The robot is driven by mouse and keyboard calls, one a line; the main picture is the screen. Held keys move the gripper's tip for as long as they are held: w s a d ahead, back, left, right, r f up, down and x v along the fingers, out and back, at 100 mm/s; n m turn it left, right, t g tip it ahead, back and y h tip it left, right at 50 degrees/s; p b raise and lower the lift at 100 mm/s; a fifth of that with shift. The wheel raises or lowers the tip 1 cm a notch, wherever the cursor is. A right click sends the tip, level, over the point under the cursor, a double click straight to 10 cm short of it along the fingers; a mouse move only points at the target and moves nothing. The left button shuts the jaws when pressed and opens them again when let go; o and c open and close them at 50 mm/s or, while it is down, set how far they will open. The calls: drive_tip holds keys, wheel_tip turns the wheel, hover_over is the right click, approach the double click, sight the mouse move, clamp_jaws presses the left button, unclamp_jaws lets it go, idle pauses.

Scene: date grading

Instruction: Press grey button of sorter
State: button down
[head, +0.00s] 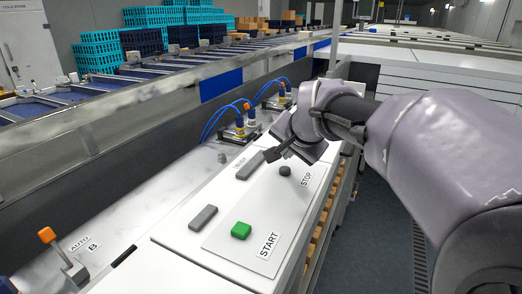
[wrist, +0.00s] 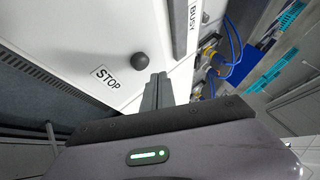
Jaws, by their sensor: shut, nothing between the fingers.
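The dark grey round button (head: 285,170) sits on the white sorter panel (head: 262,200), beside the STOP label (head: 306,180). In the wrist view the grey button (wrist: 139,61) shows just left of my fingertips, with the STOP label (wrist: 108,77) further left. My gripper (head: 270,155) is shut and empty. Its fingertips are near the grey button, on its far left side in the head view. They also show in the wrist view (wrist: 160,78). A gap shows between fingertips and button in both views; I cannot tell the height above the panel.
A green button (head: 241,230) with a START label (head: 269,245) is nearer on the panel. An orange-tipped lever (head: 47,235) stands at left. Blue hoses run behind.

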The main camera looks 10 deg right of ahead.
sight(286, 170)
wheel_tip(286, 170, up, 4)
drive_tip(key=p, duration=0.2)
drive_tip(key=shift+p, duration=0.35)
